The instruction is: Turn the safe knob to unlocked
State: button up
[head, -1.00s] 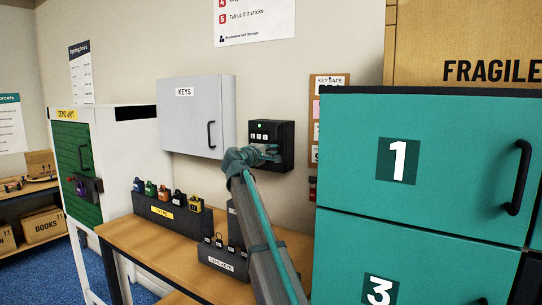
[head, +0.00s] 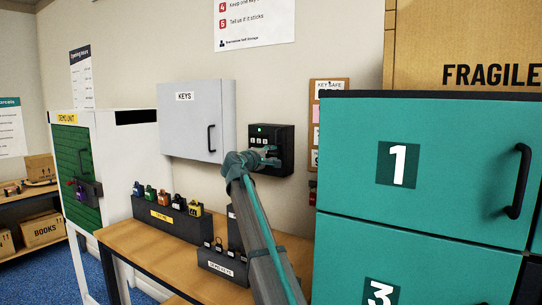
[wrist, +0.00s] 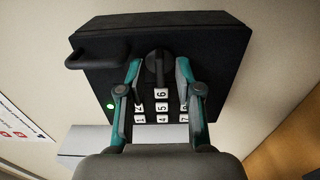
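The black safe (head: 285,134) is mounted on the wall beside the grey key cabinet, with a green light lit on its face. In the wrist view its front (wrist: 215,55) fills the upper part, with number keys, a green light and a handle at the upper left. The dark round knob (wrist: 158,68) has a raised bar that runs up and down in the wrist view. My gripper (wrist: 159,72) has one teal finger on each side of the knob, with small gaps to the bar. In the head view my gripper (head: 262,158) hides the knob.
The grey KEYS cabinet (head: 190,125) is close to the left of the safe. Racks of padlocks (head: 172,215) and keys (head: 222,262) stand on the wooden bench (head: 125,238) below. Teal lockers (head: 340,150) rise close on the right.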

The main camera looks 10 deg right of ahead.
jog(key=v, duration=1.2)
